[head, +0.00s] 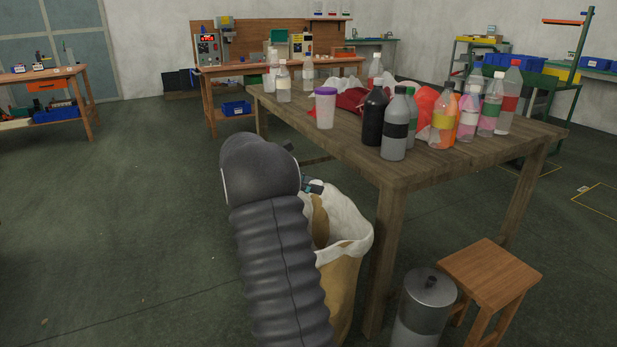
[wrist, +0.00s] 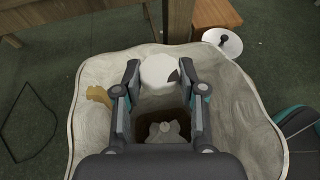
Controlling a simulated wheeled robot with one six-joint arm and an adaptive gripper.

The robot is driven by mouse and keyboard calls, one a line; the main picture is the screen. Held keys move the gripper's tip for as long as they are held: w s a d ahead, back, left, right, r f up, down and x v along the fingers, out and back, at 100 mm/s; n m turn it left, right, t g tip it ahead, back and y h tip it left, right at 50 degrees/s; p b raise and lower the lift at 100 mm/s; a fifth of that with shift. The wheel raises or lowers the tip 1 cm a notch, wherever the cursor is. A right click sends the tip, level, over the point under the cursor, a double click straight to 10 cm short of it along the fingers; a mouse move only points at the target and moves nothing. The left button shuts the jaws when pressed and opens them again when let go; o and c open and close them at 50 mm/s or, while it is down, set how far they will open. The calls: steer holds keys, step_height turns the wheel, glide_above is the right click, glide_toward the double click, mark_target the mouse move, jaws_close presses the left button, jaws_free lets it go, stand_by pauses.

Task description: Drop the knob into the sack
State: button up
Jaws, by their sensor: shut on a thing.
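The knob (wrist: 159,72) is a white round piece with a dark wedge mark, seen between my fingertips in the wrist view. My gripper (wrist: 160,75) is shut on it and holds it over the open mouth of the sack. The sack (wrist: 255,112) is pale cloth with a wide rim all around the gripper. In the head view the sack (head: 343,262) stands on the floor beside the wooden table, tan below with a whitish folded rim. My gripper (head: 313,186) is mostly hidden behind my arm there, and the knob is not visible in that view.
The wooden table (head: 420,165) carries several bottles, a white cup (head: 325,107) with a purple rim and crumpled bags. A grey lidded canister (head: 424,308) and a wooden stool (head: 490,273) stand right of the sack. A pale object (wrist: 165,132) lies inside the sack. Floor at left is clear.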

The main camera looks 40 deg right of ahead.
steer(key=shift+f, duration=1.55)
steer(key=o, duration=0.9)
steer(key=shift+a+r, duration=0.1)
steer(key=shift+a, duration=0.05)
steer(key=v, duration=1.1)
steer(key=shift+w+a, duration=0.2)
steer(key=shift+a, duration=0.1)
steer(key=shift+r, duration=0.15)
